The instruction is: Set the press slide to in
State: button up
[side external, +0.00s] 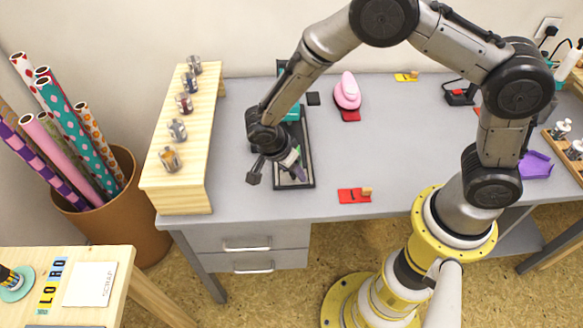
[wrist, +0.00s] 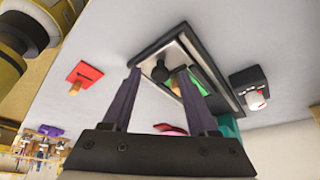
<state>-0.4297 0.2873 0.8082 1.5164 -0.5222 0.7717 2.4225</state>
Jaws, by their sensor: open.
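The press is a long black-framed tray (side external: 308,170) on the grey desk, with a teal block (side external: 292,113) toward its far end. In the wrist view the frame (wrist: 188,42) shows a pale metal bed, a dark round knob (wrist: 160,74), a small wooden piece and a green strip. The teal block also shows in the wrist view (wrist: 228,126). My gripper (side external: 278,172) is over the near end of the tray, tilted. In the wrist view my gripper (wrist: 158,72) is open, with the knob seen between its fingertips. I cannot tell whether they touch.
A wooden shelf (side external: 182,140) with several small jars stands to the left. A red pad (side external: 352,196) with a wooden handle lies right of the tray. The desk's middle right is clear.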

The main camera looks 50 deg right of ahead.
grip_shut()
dwell(1.4)
